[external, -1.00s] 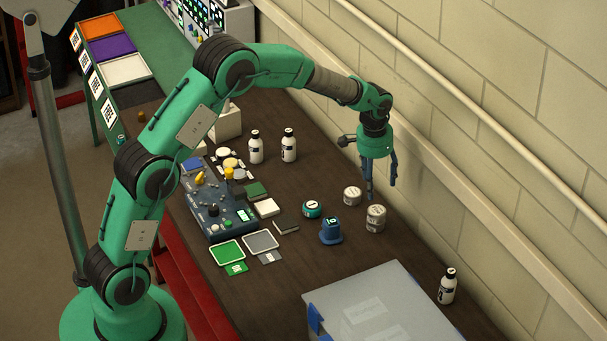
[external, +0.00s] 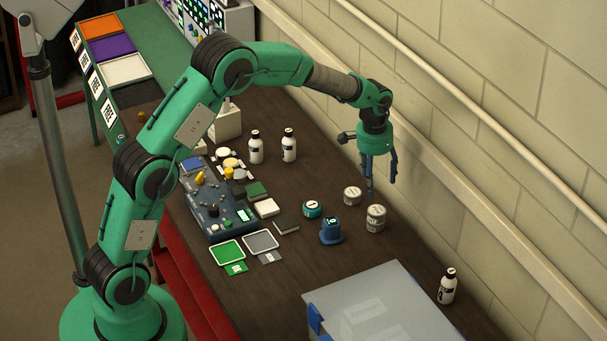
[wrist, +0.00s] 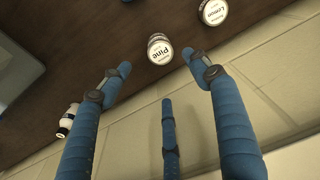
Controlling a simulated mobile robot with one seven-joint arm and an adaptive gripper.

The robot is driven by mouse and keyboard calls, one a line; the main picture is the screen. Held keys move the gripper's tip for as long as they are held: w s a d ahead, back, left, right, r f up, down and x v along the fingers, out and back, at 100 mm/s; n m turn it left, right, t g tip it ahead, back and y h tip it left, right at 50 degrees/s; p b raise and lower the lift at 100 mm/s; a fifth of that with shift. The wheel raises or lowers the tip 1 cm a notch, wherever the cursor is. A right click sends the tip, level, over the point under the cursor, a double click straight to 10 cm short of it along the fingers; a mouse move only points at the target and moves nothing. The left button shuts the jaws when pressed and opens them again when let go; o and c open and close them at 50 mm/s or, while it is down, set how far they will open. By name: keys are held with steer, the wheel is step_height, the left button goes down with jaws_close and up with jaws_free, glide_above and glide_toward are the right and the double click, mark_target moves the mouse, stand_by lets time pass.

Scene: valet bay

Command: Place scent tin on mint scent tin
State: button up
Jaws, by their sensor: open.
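My gripper (external: 381,183) is open and empty, fingers pointing down above the table near the wall. In the wrist view its blue fingers (wrist: 157,66) are spread apart. A stack of grey tins (external: 376,218) stands below and to the right of the fingertips; the wrist view shows a tin labelled Pine (wrist: 160,48) just beyond the fingers. A single grey tin (external: 352,196) stands left of the stack; a tin labelled Lemon (wrist: 214,11) shows at the wrist view's top edge. A teal tin (external: 312,209) stands further left; its label is unreadable, so I cannot confirm it is mint.
A blue device (external: 331,231) stands in front of the tins. A translucent lidded box (external: 365,300) fills the near table end. White bottles stand behind (external: 289,146) and at the right (external: 447,286). The wall (external: 480,190) is close behind my gripper.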

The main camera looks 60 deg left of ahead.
steer(key=s+d+r+m+t, duration=0.1)
steer(key=s+d+r, duration=0.4)
steer(key=s+r, duration=0.6)
steer(key=s+d+r+t, duration=0.1)
steer(key=s+d+r, duration=0.4)
steer(key=s+r, duration=0.6)
steer(key=s+d+r+t, duration=0.1)
steer(key=s+d, duration=0.1)
steer(key=s, duration=1.2)
steer(key=s+d+r+m+t, duration=0.1)
steer(key=s+d+r, duration=0.1)
steer(key=s, duration=1.1)
steer(key=shift+s+d, duration=0.4)
steer(key=shift+d, duration=0.4)
step_height(320, 180, down, 4)
steer(key=b, duration=0.4)
steer(key=shift+r, duration=0.1)
